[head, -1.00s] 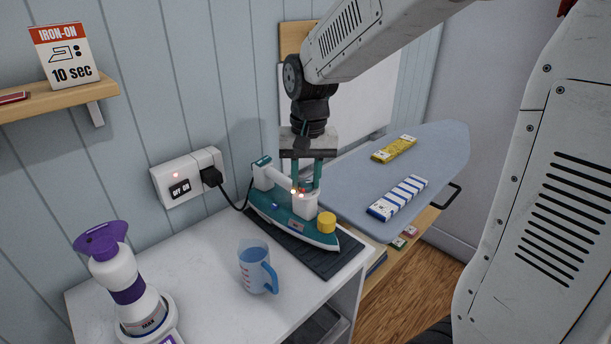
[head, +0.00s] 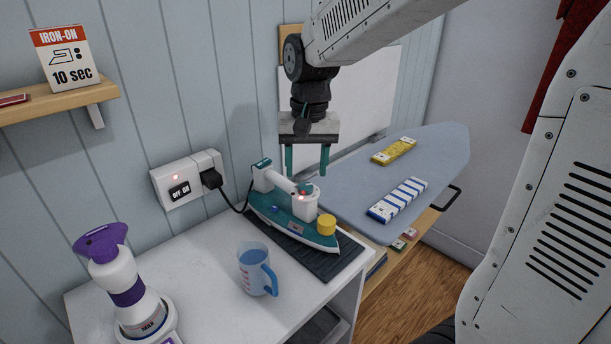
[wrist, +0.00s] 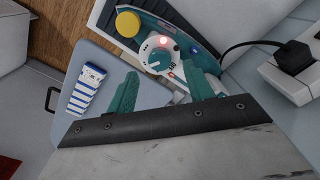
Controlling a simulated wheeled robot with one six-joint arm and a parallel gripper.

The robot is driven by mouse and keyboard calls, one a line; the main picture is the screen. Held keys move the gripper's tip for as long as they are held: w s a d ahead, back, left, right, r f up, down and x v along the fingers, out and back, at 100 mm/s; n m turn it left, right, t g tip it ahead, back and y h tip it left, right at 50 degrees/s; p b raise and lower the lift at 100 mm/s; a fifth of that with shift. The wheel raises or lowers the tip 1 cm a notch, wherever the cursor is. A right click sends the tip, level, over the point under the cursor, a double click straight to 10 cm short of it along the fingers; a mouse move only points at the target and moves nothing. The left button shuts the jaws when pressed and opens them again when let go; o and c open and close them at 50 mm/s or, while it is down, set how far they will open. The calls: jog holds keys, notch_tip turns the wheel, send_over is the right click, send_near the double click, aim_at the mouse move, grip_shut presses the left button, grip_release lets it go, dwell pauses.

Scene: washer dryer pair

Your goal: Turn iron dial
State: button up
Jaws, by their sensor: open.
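The teal and white iron (head: 290,220) lies on a dark ribbed mat (head: 325,262) on the white cabinet top. A yellow knob (head: 326,224) sits near the iron's tip. My gripper (head: 306,174) is open and empty above the iron, pointing down, its teal fingers apart from the dial.
The iron's cord runs to the wall socket (head: 180,188). The ironing board (head: 350,180) at right bears a blue-striped packet (head: 398,200) and a yellow one (head: 394,151).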

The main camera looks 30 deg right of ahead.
aim_at(307, 185)
notch_tip(307, 185, up, 4)
jog(key=shift+r, duration=0.15)
dwell(0.5)
jog(key=shift+s, duration=0.1)
jog(key=s+f+n, duration=0.1)
jog(key=s+n, duration=0.1)
jog(key=s, duration=0.9)
jog(key=s+d+f+n+t, duration=0.1)
jog(key=s+n, duration=0.1)
jog(key=s, duration=0.9)
jog(key=shift+s+f, duration=0.3)
jog(key=shift+s, duration=0.1)
